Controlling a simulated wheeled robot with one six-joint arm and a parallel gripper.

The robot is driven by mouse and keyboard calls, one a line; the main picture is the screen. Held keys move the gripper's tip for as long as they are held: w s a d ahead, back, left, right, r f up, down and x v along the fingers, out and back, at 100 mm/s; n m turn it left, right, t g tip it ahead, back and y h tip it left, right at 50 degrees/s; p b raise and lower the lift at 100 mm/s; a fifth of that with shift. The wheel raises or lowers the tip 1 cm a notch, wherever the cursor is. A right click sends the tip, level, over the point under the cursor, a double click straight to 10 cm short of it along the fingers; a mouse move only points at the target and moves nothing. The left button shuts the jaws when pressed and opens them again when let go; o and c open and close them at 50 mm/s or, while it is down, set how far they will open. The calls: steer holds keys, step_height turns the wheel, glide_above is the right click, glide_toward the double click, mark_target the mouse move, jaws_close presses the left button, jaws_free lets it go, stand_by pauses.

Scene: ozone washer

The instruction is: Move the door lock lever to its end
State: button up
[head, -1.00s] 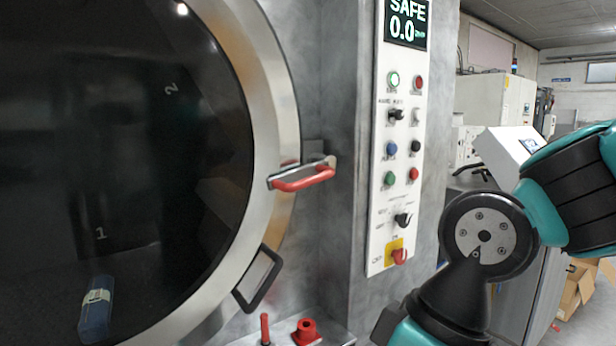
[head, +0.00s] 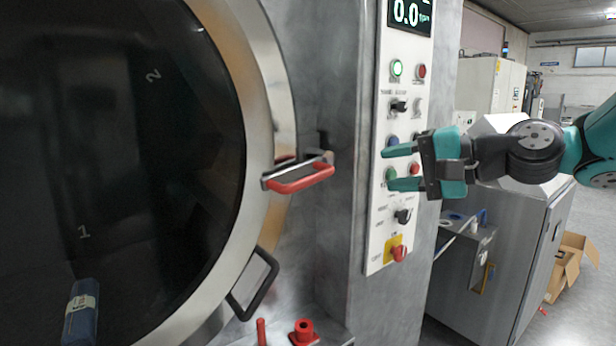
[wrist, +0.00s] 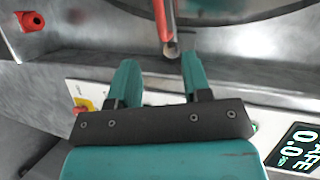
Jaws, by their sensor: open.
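The door lock lever (head: 302,179) is a red-gripped bar on a metal mount at the right rim of the round door (head: 283,110). In the head view it points out from the rim and looks roughly level. My gripper (head: 388,168) is open and empty, to the right of the lever, in front of the control panel, with its fingers pointing left. In the wrist view, the red lever (wrist: 160,18) comes down from the top with its metal end close to the gap between my open fingers (wrist: 160,62). I cannot tell whether they touch.
The control panel (head: 374,235) with buttons and knobs is behind my gripper. A black handle (head: 264,290) sits lower on the door. Red fittings (head: 303,334) stand on a ledge below. A grey cabinet (head: 510,270) and cardboard box (head: 570,268) are at right.

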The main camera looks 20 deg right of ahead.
mark_target(316, 179)
steer(key=p+x, duration=0.4)
steer(key=x, duration=1.2)
steer(key=shift+f, duration=0.1)
steer(key=shift+a, duration=0.1)
jaws_close()
